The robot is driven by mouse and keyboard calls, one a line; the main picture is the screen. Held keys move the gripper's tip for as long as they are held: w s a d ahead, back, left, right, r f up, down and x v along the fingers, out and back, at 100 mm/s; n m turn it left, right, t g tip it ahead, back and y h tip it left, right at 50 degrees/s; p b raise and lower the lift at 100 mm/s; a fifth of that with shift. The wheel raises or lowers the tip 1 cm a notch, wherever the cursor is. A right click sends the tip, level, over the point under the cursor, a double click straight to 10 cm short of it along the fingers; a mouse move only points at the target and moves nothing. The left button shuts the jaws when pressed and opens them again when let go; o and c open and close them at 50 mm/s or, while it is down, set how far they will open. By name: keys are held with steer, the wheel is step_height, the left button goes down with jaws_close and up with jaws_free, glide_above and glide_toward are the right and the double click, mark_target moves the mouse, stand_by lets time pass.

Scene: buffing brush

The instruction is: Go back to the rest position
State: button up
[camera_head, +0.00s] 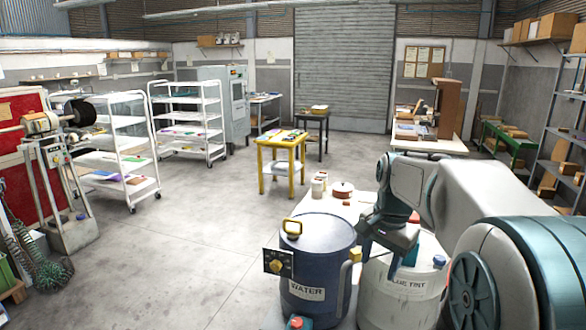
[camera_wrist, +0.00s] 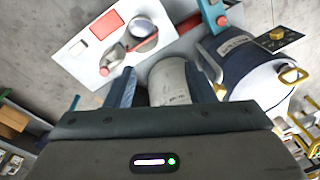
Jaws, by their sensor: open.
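My gripper (camera_head: 388,250) hangs from my arm above the drums in the head view. It is open, and its two fingers stand apart in the wrist view (camera_wrist: 161,84). Nothing is held between them. The white drum labelled blue tint (camera_head: 400,300) stands below and partly behind the gripper; it shows between the fingers in the wrist view (camera_wrist: 168,80). The blue water drum (camera_head: 318,255) stands just left of it and shows at the right in the wrist view (camera_wrist: 245,68).
A white table (camera_head: 340,205) with small containers stands behind the drums. A yellow table (camera_head: 281,143), white rack carts (camera_head: 118,150) and a bench machine (camera_head: 70,170) stand farther off. Shelving (camera_head: 560,140) lines the right wall. The concrete floor at left centre is clear.

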steer(key=s+a+f+n+t, duration=0.1)
steer(key=s+f+n, duration=0.2)
steer(key=s, duration=0.7)
steer(key=s+a+f+n+t, duration=0.1)
steer(key=s+a+f+n, duration=0.1)
steer(key=s+n, duration=0.4)
steer(key=s+f, duration=0.1)
steer(key=s, duration=0.4)
steer(key=shift+s, duration=0.25)
